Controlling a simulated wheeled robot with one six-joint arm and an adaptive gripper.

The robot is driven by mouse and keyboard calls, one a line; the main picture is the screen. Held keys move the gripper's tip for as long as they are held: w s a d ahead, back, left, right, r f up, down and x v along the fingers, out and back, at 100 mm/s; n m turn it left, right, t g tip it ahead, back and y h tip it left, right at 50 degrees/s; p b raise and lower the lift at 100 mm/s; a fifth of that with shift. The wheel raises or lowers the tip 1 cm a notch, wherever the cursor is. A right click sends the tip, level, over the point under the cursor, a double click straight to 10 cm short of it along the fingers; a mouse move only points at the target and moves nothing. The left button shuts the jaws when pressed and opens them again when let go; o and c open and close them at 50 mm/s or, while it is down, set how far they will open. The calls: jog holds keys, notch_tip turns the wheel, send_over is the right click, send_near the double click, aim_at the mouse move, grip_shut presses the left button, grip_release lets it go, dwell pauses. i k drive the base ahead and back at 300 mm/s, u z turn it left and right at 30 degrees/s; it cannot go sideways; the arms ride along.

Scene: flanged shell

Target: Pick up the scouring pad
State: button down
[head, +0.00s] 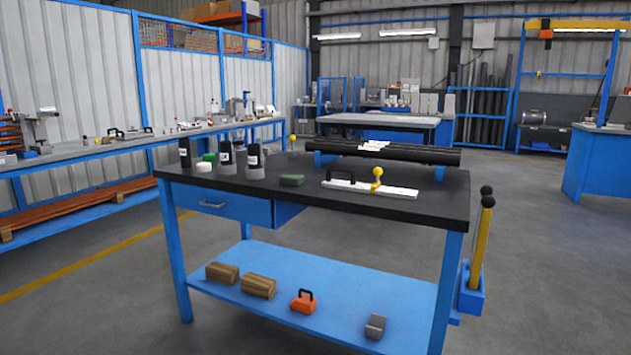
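A small dark green block that looks like the scouring pad (291,180) lies flat on the black top of the workbench (330,212), near the middle of its front half. Nothing covers it. A white strip (372,189) with a black handle and a yellow knob lies just to its right. My gripper is not in view.
Several dark bottles (225,159) and a white round item (204,167) stand left of the pad. Black tubes (385,152) rest on blue supports behind it. The lower shelf (345,320) holds wooden blocks (258,286) and an orange handled item (304,302). Yellow posts (482,240) stand at the right.

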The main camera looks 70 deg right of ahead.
aim_at(291, 179)
jog(key=z, duration=2.3)
